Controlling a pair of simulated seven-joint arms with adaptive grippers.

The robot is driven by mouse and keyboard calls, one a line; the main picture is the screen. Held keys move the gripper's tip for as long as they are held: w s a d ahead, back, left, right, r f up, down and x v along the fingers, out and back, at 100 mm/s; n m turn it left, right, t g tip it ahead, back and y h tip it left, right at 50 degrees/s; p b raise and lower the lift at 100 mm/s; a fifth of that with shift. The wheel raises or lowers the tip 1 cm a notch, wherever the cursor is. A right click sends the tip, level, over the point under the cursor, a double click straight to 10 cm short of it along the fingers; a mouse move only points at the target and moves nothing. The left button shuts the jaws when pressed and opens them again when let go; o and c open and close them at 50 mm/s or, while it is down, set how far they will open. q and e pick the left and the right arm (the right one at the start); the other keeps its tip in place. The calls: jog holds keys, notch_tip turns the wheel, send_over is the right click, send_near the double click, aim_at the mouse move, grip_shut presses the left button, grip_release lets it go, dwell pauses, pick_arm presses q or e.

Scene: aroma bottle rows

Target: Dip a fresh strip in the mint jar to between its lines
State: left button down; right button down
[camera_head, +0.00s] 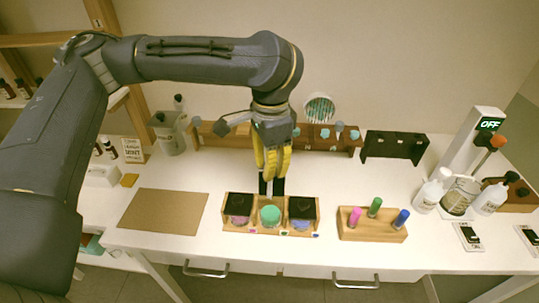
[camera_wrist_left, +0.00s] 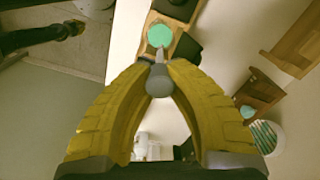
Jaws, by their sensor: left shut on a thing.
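The jar with the mint-green top (camera_head: 270,215) sits in the middle of a wooden holder (camera_head: 254,230), between two dark-topped jars. My left gripper (camera_head: 271,188) points down just behind and above this jar. In the left wrist view its yellow fingers (camera_wrist_left: 160,66) close on a grey piece (camera_wrist_left: 160,84) with a rounded end and a thin neck. The mint-green top (camera_wrist_left: 159,36) shows just beyond the fingertips. I cannot make out the strip or its lines.
A wooden block (camera_head: 372,233) with pink, green and blue pegs stands right of the jars. A brown mat (camera_head: 163,211) lies left. A wooden rack (camera_head: 215,140) and black rack (camera_head: 394,147) stand behind. White bottles (camera_head: 432,190) stand at the right.

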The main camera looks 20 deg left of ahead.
aim_at(270, 188)
pick_arm(q)
jog(key=shift+f, duration=1.95)
jog(key=shift+f, duration=1.65)
dwell(1.2)
jog(key=shift+r, duration=0.1)
dwell(0.5)
jog(key=shift+r, duration=2.8)
